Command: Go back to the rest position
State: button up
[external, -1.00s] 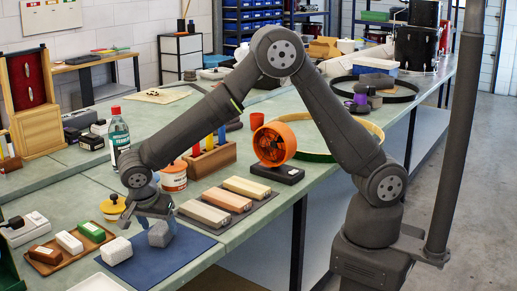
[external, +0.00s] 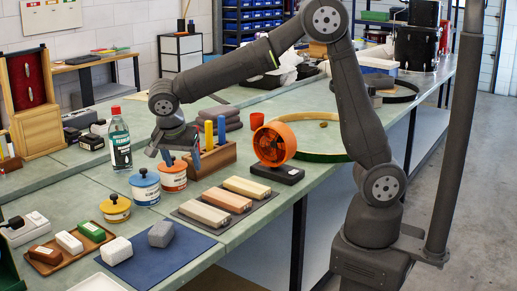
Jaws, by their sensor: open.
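My gripper (external: 182,160) hangs open and empty in the external view, pointing down. It is above and just behind the orange-labelled pot (external: 173,175), left of the wooden block with coloured handles (external: 209,158). Whether the fingers touch anything there cannot be told. A grey block (external: 161,234) and a white block (external: 117,251) lie on the blue mat (external: 165,262), apart from my gripper.
A blue-labelled pot (external: 145,187), a yellow-lidded pot (external: 115,209) and a clear bottle (external: 120,143) stand close by. An orange fan (external: 274,144) and a dark mat with wooden bars (external: 225,202) are to the right. Bare bench shows around the bottle.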

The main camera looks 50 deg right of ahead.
notch_tip(320, 180, up, 6)
jog(key=w+d, duration=0.6)
jog(key=d, duration=0.6)
jog(key=w+d+m, duration=0.1)
jog(key=w+d, duration=0.5)
jog(key=d, duration=0.6)
jog(key=shift+w+d+g, duration=0.3)
jog(key=shift+w+d, duration=0.05)
jog(key=shift+d, duration=0.05)
jog(key=shift+o, duration=0.3)
